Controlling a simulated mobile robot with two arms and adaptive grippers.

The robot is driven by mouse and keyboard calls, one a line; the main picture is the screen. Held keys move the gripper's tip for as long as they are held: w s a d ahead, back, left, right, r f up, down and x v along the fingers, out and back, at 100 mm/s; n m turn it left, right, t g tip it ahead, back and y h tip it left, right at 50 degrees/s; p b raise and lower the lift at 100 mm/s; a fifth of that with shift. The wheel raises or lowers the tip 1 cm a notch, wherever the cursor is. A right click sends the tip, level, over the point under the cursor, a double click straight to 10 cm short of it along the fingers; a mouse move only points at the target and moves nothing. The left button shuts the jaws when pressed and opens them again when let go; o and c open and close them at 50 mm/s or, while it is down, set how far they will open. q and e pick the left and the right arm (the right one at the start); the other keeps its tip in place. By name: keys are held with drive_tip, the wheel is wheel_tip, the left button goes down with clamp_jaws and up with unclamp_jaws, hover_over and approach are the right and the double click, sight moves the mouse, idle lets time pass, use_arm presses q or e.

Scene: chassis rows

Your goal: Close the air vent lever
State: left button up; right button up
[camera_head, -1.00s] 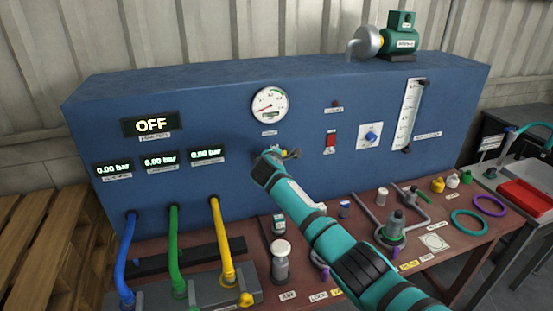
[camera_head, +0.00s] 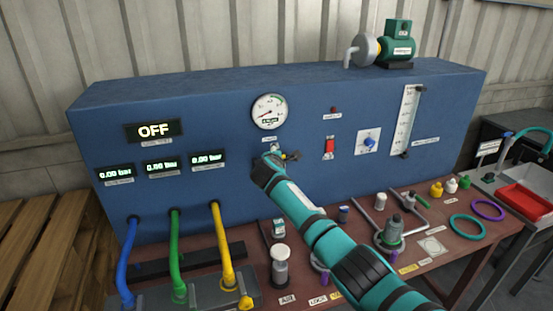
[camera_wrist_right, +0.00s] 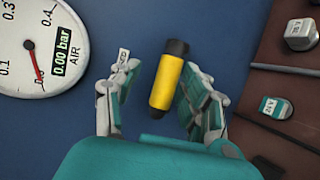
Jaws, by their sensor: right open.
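The air vent lever shows in the right wrist view as a yellow handle (camera_wrist_right: 168,83) with black ends, in front of the blue panel. In the head view only a small yellow and dark part (camera_head: 291,156) shows, below the round air gauge (camera_head: 269,112). My right gripper (camera_head: 275,153) is at the panel beside it. In the wrist view my right gripper (camera_wrist_right: 158,74) is open, with one finger on each side of the handle and visible gaps to both. The rest of the lever is hidden behind the gripper in the head view. My left gripper is not in view.
The blue panel (camera_head: 220,105) also bears a red switch (camera_head: 329,148) and a blue knob (camera_head: 369,142). Several fittings and rings lie on the table (camera_head: 460,245) below. Blue, green and yellow hoses (camera_head: 219,245) stand at the left.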

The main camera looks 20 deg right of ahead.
drive_tip(key=shift+w+f, duration=0.15)
drive_tip(key=shift+f, duration=0.05)
drive_tip(key=shift+w+f, duration=0.1)
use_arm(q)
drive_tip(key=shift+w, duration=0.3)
use_arm(e)
drive_tip(key=v, duration=1.2)
